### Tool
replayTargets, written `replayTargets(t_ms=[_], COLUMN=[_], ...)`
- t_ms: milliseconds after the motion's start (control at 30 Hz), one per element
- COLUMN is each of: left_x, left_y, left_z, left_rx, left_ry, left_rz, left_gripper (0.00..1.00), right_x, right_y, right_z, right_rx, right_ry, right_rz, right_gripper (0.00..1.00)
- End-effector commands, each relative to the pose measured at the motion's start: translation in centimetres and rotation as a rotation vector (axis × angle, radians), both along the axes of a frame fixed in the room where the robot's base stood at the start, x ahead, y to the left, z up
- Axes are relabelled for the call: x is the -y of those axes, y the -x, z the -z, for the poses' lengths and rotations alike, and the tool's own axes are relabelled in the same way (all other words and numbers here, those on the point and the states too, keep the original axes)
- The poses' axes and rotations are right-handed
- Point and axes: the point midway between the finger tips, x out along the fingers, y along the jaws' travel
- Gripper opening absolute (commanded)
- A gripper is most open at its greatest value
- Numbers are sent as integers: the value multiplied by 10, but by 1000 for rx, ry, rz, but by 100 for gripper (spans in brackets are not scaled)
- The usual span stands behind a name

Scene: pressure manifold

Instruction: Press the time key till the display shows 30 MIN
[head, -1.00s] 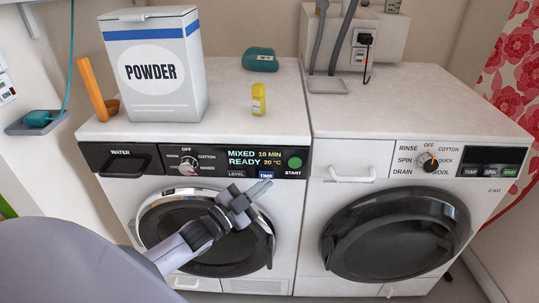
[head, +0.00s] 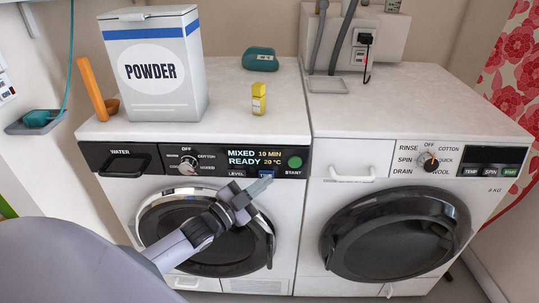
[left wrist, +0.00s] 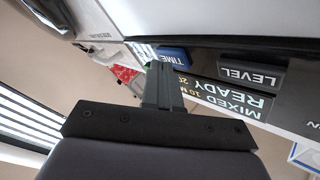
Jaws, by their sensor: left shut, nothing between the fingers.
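The left washer's display (head: 254,156) reads MIXED 10 MIN and READY 20 °C. The blue time key (head: 266,174) sits below it, between the level key (head: 237,173) and the green start button (head: 295,162). My left gripper (head: 264,183) is shut and empty, with its fingertips at the lower edge of the time key and partly over it. The left wrist view shows the blue time key (left wrist: 173,54) just beyond the shut fingers (left wrist: 160,75). I cannot tell whether they touch it. My right gripper is not in view.
The program dial (head: 188,166) is left of the display. A powder box (head: 155,65), a yellow bottle (head: 258,99) and a teal object (head: 260,60) stand on the washer. A second machine (head: 408,180) stands close on the right.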

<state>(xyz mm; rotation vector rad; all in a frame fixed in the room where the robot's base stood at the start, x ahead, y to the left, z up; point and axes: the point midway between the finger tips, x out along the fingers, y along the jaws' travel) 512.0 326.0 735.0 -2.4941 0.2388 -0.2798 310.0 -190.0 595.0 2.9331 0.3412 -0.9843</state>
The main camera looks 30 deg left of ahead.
Motion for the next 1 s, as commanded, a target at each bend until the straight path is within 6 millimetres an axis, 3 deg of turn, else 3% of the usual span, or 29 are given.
replayTargets(t_ms=[667,1000], left_x=[-1,5], left_y=[-2,8], left_z=[0,-1], left_rx=[-1,-1], left_ry=[1,2], left_rz=[1,1], left_gripper=[0,0], right_x=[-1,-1], right_y=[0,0], right_z=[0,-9], right_rx=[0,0], right_ry=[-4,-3], right_rz=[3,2], right_gripper=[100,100])
